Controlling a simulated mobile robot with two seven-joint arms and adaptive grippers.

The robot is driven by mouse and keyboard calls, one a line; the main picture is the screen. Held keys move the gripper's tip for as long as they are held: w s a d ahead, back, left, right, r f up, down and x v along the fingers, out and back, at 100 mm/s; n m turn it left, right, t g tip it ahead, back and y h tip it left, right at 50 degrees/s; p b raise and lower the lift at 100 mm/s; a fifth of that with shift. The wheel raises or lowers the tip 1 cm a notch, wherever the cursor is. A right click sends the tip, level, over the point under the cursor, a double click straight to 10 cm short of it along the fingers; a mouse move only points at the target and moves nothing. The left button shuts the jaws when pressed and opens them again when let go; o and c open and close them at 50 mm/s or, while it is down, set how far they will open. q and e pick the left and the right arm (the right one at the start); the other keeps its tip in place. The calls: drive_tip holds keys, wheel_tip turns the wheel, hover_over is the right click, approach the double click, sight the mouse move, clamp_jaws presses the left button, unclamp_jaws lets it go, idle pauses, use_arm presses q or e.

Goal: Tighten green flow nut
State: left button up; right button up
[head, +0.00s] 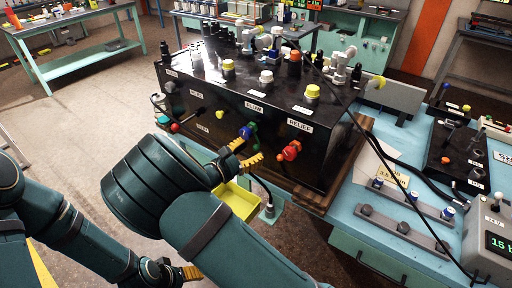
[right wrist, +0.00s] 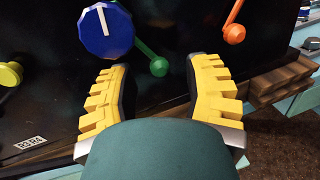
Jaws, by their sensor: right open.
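The green nut (right wrist: 148,52) has a small lever with a round end and sits on the black panel beside a blue round knob (right wrist: 106,31) with a white mark. In the head view the blue knob (head: 247,132) is below the FLOW label, and the green part is mostly hidden. My right gripper (head: 245,153) is open, its yellow fingers close to the panel. In the right wrist view the fingers (right wrist: 158,70) stand apart and empty, with the green lever's end above the gap. My left gripper (head: 176,273) is low at the bottom; its finger opening is unclear.
A red-orange lever (head: 289,151) is right of the blue knob, below the RELIEF label. A yellow tray (head: 240,202) lies below the panel. Fittings crowd the top of the black box (head: 300,105). A black hose crosses its right side. The blue bench (head: 345,203) holds more parts.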

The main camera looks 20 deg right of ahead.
drive_tip(key=shift+x, duration=1.25)
clamp_jaws()
